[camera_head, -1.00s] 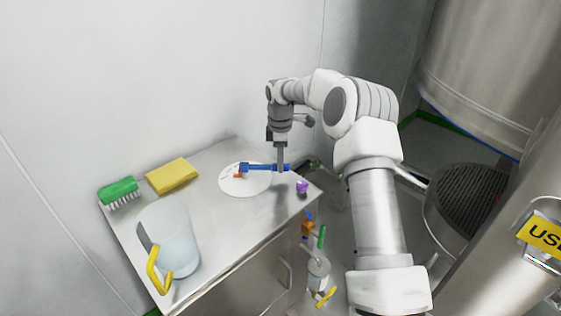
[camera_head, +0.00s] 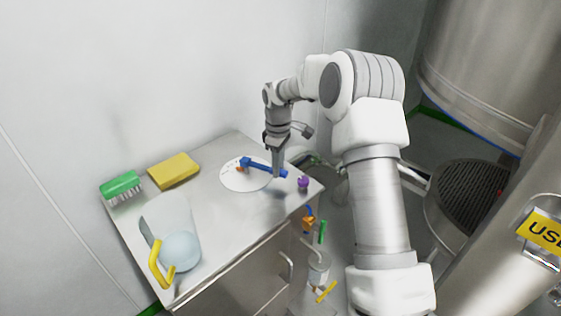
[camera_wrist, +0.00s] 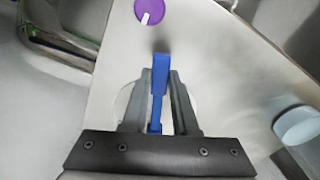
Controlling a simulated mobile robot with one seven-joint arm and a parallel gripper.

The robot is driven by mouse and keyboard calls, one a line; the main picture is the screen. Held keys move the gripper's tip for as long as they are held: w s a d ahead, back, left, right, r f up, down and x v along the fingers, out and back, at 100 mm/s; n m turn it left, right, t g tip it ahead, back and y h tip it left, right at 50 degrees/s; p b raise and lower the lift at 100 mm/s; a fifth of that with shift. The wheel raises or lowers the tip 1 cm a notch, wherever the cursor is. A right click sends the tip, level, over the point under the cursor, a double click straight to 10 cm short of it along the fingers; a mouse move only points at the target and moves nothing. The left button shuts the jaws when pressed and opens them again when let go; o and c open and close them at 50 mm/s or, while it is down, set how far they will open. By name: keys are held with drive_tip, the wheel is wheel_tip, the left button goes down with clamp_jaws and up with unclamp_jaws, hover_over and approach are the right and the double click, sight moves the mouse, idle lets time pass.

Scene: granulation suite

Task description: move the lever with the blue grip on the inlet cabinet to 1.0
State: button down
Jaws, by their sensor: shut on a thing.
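The lever with the blue grip (camera_head: 262,168) lies over a round white dial plate (camera_head: 233,183) on top of the steel inlet cabinet (camera_head: 225,222). An orange mark shows by the lever's hub at the left end. My gripper (camera_head: 277,174) points down and is shut on the outer part of the blue grip. In the wrist view the blue grip (camera_wrist: 160,75) runs between the two fingers of my gripper (camera_wrist: 160,80) and sticks out past their tips. The fingers hide part of the dial plate, and its scale numbers are too small to read.
A purple knob (camera_head: 303,183) stands close by at the cabinet's right edge. A yellow sponge (camera_head: 174,170), a green brush (camera_head: 122,187) and a clear jug with a yellow handle (camera_head: 160,268) occupy the left side. A large steel vessel (camera_head: 490,60) stands at the right.

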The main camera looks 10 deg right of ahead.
drive_tip(key=shift+s+a+m, duration=0.4)
drive_tip(key=shift+s+m, duration=0.1)
drive_tip(key=shift+m, duration=0.1)
drive_tip(key=c, duration=0.7)
unclamp_jaws()
drive_tip(key=shift+r, duration=0.15)
drive_tip(key=shift+r+p, duration=1.45)
drive_tip(key=shift+r, duration=7.15)
